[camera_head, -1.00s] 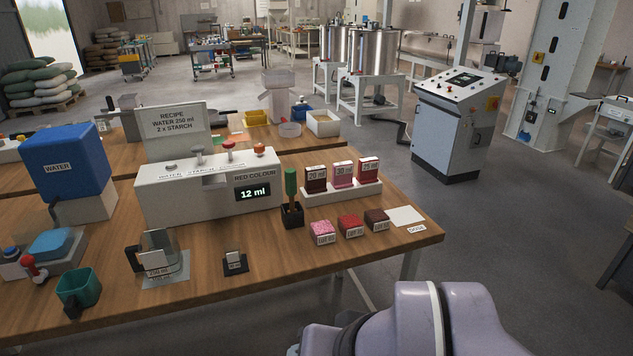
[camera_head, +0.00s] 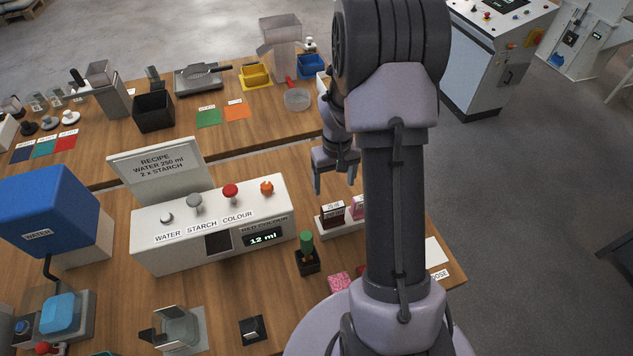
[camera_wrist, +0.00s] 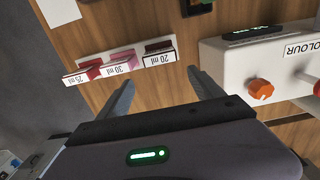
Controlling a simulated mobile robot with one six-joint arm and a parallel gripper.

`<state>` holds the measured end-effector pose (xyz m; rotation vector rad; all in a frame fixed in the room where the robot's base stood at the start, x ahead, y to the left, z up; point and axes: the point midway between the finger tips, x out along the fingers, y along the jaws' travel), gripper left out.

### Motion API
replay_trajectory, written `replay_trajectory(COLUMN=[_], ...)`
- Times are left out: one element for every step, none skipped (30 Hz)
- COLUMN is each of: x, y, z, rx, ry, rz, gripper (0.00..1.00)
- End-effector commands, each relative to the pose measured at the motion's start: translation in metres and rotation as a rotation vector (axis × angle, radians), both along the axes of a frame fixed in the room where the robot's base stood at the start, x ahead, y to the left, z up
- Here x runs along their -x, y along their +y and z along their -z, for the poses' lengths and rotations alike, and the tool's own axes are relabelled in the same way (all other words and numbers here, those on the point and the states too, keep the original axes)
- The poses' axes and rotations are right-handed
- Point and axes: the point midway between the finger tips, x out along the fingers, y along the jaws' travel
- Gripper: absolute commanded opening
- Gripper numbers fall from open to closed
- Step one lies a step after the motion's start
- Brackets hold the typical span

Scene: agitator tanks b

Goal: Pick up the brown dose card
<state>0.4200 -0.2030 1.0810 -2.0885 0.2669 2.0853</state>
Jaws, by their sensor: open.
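The brown dose card (camera_head: 332,212), labelled 20 ml, stands at the left end of the white card rack (camera_head: 327,231). In the wrist view the brown card (camera_wrist: 158,48) is at the rack end nearest the dispenser, beside a pink 30 ml card (camera_wrist: 121,60) and a red 25 ml card (camera_wrist: 88,72). My gripper (camera_head: 336,184) is open and empty, pointing down, apart from the brown card and close to the rack. In the wrist view my gripper (camera_wrist: 161,80) has the brown card beyond its fingertips. My arm hides the rack's right part in the head view.
The white dispenser (camera_head: 215,228) with colour knobs stands left of the rack. A green-handled tool in a black holder (camera_head: 307,260) stands in front of the rack. A pink block (camera_head: 341,284) lies nearer. A recipe sign (camera_head: 160,168) rises behind the dispenser.

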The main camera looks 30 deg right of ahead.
Motion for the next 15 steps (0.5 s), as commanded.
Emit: replay_trajectory(x=[0.001, 0.001, 0.001, 0.001, 0.001, 0.001, 0.001, 0.001, 0.001, 0.001, 0.001, 0.001, 0.001, 0.003, 0.005], y=[0.001, 0.001, 0.001, 0.001, 0.001, 0.002, 0.002, 0.001, 0.001, 0.001, 0.001, 0.001, 0.002, 0.002, 0.003], z=[0.021, 0.031, 0.043, 0.052, 0.061, 0.071, 0.078, 0.084, 0.090, 0.094, 0.097, 0.100, 0.104, 0.109, 0.117], rx=[-0.003, -0.002, -0.002, -0.002, -0.003, -0.003, -0.002, -0.002, -0.001, -0.001, 0.000, -0.001, -0.001, -0.001, -0.002], ry=[0.005, 0.005, 0.005, 0.005, 0.004, 0.003, 0.004, 0.003, 0.002, 0.001, 0.001, 0.001, 0.001, 0.002, 0.003], rz=[0.000, -0.001, -0.001, -0.001, 0.000, 0.000, 0.000, -0.001, -0.001, -0.001, -0.001, 0.000, 0.000, 0.000, 0.001], gripper=[0.76, 0.76, 0.76, 0.76, 0.76, 0.76, 0.76, 0.76, 0.76, 0.76, 0.76, 0.76, 0.76, 0.76, 0.76])
